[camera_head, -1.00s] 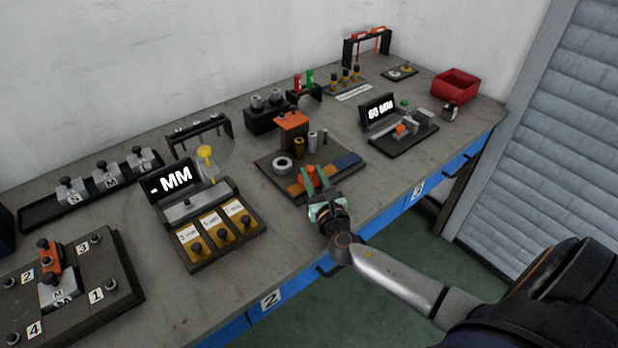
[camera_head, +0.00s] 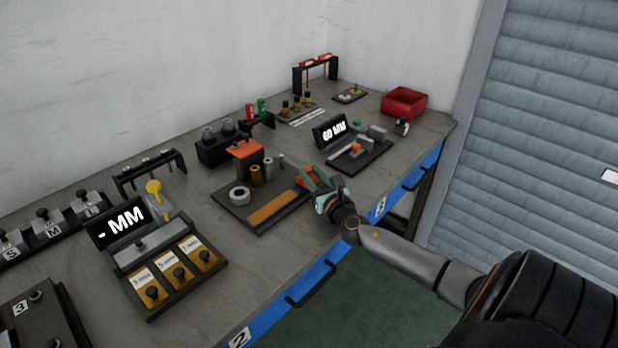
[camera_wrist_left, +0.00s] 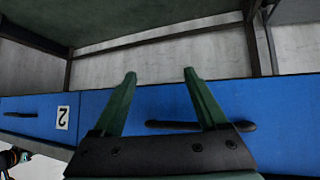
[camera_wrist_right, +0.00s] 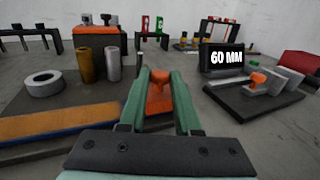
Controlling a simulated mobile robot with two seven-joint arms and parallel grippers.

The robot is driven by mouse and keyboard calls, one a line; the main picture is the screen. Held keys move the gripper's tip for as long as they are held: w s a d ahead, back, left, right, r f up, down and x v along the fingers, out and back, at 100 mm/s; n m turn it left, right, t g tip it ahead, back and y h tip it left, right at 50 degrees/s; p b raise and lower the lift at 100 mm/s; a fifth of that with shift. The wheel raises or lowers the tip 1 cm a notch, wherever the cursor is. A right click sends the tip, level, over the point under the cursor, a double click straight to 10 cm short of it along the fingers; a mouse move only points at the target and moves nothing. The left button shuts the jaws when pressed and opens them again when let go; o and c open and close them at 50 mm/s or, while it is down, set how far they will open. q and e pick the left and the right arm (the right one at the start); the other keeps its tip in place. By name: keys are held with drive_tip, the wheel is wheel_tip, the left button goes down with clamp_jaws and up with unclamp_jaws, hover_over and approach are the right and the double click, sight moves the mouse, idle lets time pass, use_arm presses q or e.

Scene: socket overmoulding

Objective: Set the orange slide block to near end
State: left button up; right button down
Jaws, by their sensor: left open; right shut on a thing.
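The orange slide block (camera_head: 303,175) sits at the right end of a strip (camera_head: 272,209) on a dark base plate (camera_head: 228,205). The strip's orange length runs to the left of the block. My right gripper (camera_head: 316,181) is shut on the block; the right wrist view shows the block's orange knob (camera_wrist_right: 159,88) between the green fingers. The fingers partly hide the block and that end of the strip. My left gripper (camera_wrist_left: 158,76) is open and empty in the left wrist view, facing the blue bench front. It is outside the head view.
The plate also bears a grey ring (camera_head: 240,195), upright cylinders (camera_head: 256,176) and an orange-topped black block (camera_head: 247,148). A gauge reading 60 MM (camera_head: 333,131) stands right of my right gripper, with its own small orange knob (camera_wrist_right: 257,79). A red bin (camera_head: 405,102) is beyond.

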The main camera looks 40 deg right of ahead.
drive_tip(key=c, duration=0.7)
unclamp_jaws()
drive_tip(key=shift+d, duration=0.4)
drive_tip(key=shift+o, duration=0.3)
drive_tip(key=shift+a, duration=0.1)
drive_tip(key=v, duration=1.2)
drive_tip(key=shift+s+a, duration=0.1)
drive_tip(key=shift+s, duration=0.15)
drive_tip(key=shift+r, duration=0.1)
drive_tip(key=shift+s, duration=0.1)
